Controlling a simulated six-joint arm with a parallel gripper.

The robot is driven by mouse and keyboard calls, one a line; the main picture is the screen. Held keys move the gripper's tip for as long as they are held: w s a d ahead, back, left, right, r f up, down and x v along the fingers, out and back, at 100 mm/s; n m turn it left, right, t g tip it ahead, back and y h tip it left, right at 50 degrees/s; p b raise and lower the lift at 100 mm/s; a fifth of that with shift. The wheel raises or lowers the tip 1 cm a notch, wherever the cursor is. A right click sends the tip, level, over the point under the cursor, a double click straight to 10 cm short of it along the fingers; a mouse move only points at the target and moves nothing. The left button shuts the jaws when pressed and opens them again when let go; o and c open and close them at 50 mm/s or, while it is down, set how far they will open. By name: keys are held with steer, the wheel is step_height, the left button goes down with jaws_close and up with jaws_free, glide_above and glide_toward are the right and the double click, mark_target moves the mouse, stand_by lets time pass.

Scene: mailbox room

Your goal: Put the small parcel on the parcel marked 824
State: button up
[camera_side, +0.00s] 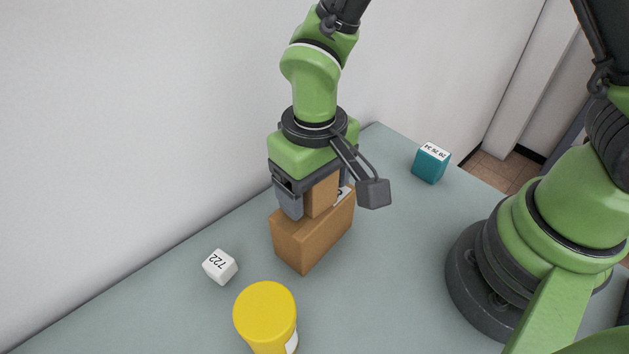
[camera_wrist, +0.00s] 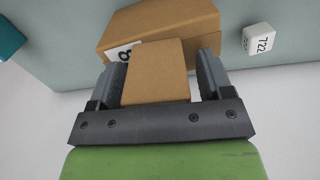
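The large brown parcel (camera_side: 306,247) stands on the table under my gripper. Its white label is mostly covered; only an "8" shows in the wrist view (camera_wrist: 122,51). The small brown parcel (camera_wrist: 155,72) is upright between my gripper's fingers (camera_wrist: 163,72), and its lower end appears to meet the large parcel's top in the side view (camera_side: 321,195). In the wrist view a narrow gap shows between the small parcel and the right finger, while the left finger is close beside it. My gripper looks slightly open around it. The contact underneath is partly hidden.
A white cube marked 722 (camera_side: 220,266) lies left of the large parcel. A yellow cylinder (camera_side: 266,318) stands in front. A teal box with a label (camera_side: 430,165) stands at the back right. The white wall is close behind the parcels.

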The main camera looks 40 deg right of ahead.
step_height(320, 180, up, 11)
steer(key=shift+r, duration=0.65)
steer(key=shift+d+r, duration=0.2)
steer(key=shift+r, duration=0.05)
steer(key=s+d+r+m+t+y, duration=0.2)
steer(key=s+d+r+m+t, duration=0.2)
steer(key=s+d+r+t, duration=0.3)
steer(key=s+d+r, duration=0.1)
steer(key=s+d, duration=0.2)
steer(key=d, duration=0.2)
steer(key=shift+s+r, duration=0.15)
steer(key=shift+s, duration=0.2)
